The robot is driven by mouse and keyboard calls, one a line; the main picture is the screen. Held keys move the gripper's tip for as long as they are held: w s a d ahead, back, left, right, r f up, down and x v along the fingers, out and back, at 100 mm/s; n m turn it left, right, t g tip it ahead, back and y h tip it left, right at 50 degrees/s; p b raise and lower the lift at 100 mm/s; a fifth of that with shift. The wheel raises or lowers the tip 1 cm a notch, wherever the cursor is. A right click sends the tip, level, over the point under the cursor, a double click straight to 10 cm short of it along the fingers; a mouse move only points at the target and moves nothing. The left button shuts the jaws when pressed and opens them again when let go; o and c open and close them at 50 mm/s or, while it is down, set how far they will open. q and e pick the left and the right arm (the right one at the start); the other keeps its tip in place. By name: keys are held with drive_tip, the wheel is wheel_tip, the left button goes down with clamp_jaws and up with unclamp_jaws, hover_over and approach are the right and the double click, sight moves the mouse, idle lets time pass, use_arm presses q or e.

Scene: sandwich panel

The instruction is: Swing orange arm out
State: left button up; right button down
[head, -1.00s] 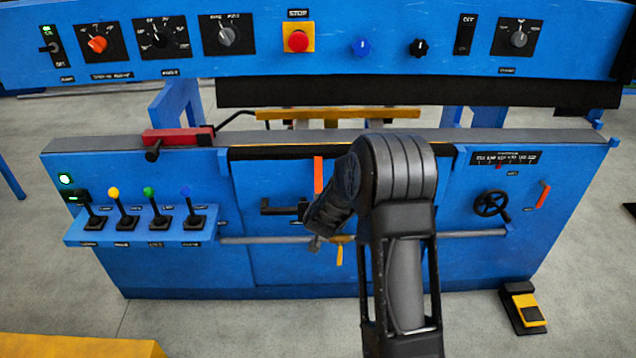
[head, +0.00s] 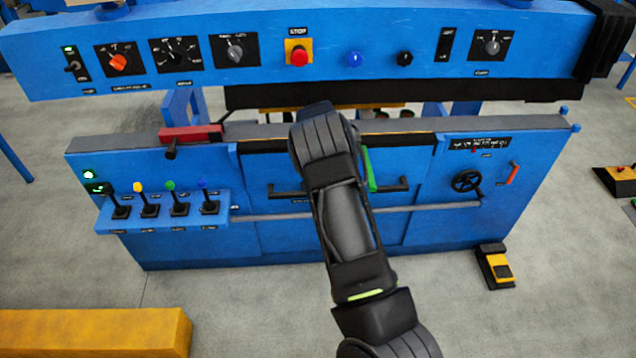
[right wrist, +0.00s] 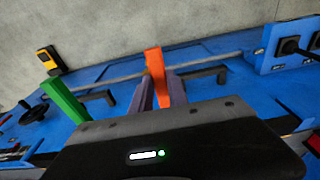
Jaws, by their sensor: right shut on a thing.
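The orange arm (right wrist: 155,75) is a flat upright bar on the front of the blue machine. In the right wrist view it stands between the two fingers of my right gripper (right wrist: 159,91), which is shut on it. A similar green arm (right wrist: 63,100) stands to its left in that view; it also shows in the head view (head: 369,170), just right of my right arm. In the head view my right arm hides the orange arm and the gripper. My left gripper is in no view.
The blue front panel carries a long grey rail (head: 430,208), black handles, a handwheel (head: 467,181) and several coloured joysticks (head: 150,205) at left. A control beam with a red stop button (head: 299,57) spans above. A yellow-black pedal (head: 495,266) stands on the floor.

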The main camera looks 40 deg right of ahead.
drive_tip(key=shift+w+d+r+g+y+b, duration=0.15)
drive_tip(key=shift+r+g+y+b, duration=0.3)
drive_tip(key=shift+r+g, duration=0.4)
drive_tip(key=shift+r, duration=0.15)
drive_tip(key=c, duration=1.3)
unclamp_jaws()
wheel_tip(320, 180, up, 8)
drive_tip(key=shift+f+b, duration=0.1)
drive_tip(key=shift+b, duration=0.55)
